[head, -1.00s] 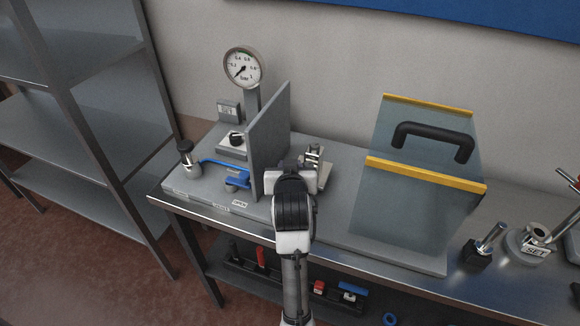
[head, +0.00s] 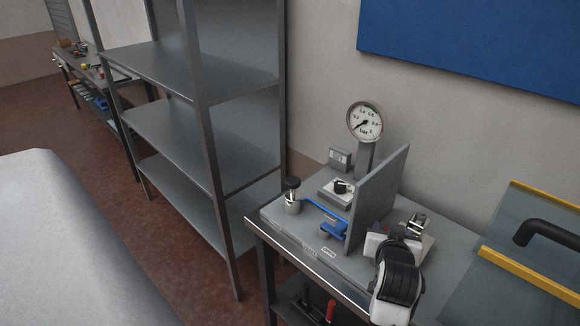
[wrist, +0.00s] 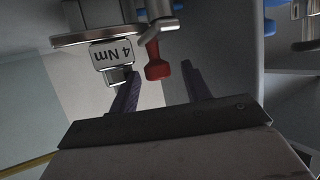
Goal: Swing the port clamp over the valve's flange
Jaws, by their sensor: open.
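My gripper (wrist: 160,70) is open, its two dark fingers apart in the wrist view. A red-ended handle (wrist: 156,62), apparently the port clamp's, shows between the fingertips; I cannot tell whether they touch it. A round metal flange (wrist: 92,37) and a label reading "4 Nm" (wrist: 112,54) are beside it. In the head view the metal fitting (head: 416,224) stands right of an upright grey panel (head: 378,195), with my gripper (head: 402,240) just in front, partly hiding it. Clamp and flange are too small there to tell apart. The blue-handled valve (head: 333,229) is left of the panel.
A pressure gauge (head: 365,122) on a post stands behind the panel. A black-capped fitting (head: 292,196) is at the bench's left corner. A clear cover with yellow edges (head: 525,272) lies to the right. A metal shelf rack (head: 190,137) stands left of the bench.

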